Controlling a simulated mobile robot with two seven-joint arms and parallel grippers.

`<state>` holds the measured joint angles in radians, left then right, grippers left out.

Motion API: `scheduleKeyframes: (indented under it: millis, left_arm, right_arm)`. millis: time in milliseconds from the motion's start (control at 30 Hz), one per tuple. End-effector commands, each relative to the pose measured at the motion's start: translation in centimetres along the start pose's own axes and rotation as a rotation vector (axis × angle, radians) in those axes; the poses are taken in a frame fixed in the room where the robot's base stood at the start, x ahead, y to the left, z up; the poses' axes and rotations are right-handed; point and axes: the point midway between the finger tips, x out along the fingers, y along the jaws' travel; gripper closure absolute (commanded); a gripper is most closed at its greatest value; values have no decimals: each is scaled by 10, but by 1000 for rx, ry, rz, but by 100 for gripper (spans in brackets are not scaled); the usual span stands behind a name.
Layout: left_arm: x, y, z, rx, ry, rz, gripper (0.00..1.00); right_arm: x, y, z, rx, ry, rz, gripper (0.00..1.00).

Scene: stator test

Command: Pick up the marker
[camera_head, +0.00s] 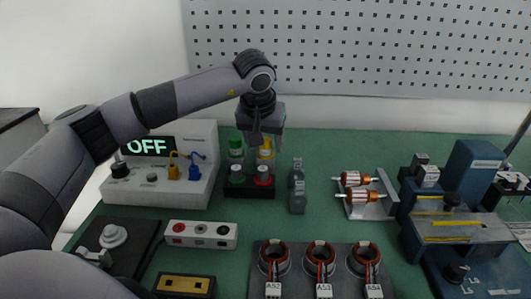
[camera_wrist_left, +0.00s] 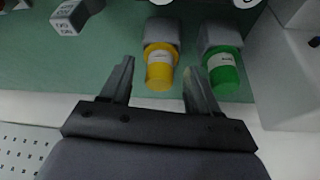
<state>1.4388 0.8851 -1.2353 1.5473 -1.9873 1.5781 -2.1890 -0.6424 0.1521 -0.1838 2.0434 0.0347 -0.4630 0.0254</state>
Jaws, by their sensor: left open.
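I cannot tell for sure which thing is the marker. A yellow cylinder with a pale label (camera_wrist_left: 160,68) and a green one (camera_wrist_left: 223,72) stand side by side in the left wrist view, in grey holders. In the head view the green cylinder (camera_head: 236,153) and yellow cylinder (camera_head: 265,157) stand at the back of a dark rack (camera_head: 249,193). My left gripper (camera_head: 256,140) points down over this rack, partly covering the yellow one. In the left wrist view its open fingers (camera_wrist_left: 158,68) lie on either side of the yellow cylinder in the picture; no grip shows. My right gripper is not seen.
A grey panel reading OFF (camera_head: 146,148) stands left of the rack. Small dark blocks (camera_head: 298,200) stand right of it. Copper rotors (camera_head: 358,181), stators on a dark plate (camera_head: 318,262) and a blue fixture (camera_head: 470,165) fill the front and right. Green table shows between them.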

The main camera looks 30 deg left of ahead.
Motion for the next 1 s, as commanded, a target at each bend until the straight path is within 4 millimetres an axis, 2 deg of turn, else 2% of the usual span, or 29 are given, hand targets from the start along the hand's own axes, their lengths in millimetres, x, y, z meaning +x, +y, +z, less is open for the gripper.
scheduleKeyframes:
  millis: [133,300,333,733,867,1000]
  left_arm:
    - [0,0,0,1,0,0,39]
    - [-1,0,0,1,1,0,94]
    - [-1,0,0,1,1,0,99]
    - [-7,0,-3,0,3,1,99]
    - [-20,1,-9,0,5,2,99]
    - [-45,1,-19,0,5,3,99]
  right_arm:
    - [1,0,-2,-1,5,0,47]
    - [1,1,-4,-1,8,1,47]
    - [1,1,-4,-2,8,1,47]
    - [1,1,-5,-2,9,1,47]
    - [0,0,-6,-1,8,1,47]
    - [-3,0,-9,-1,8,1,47]
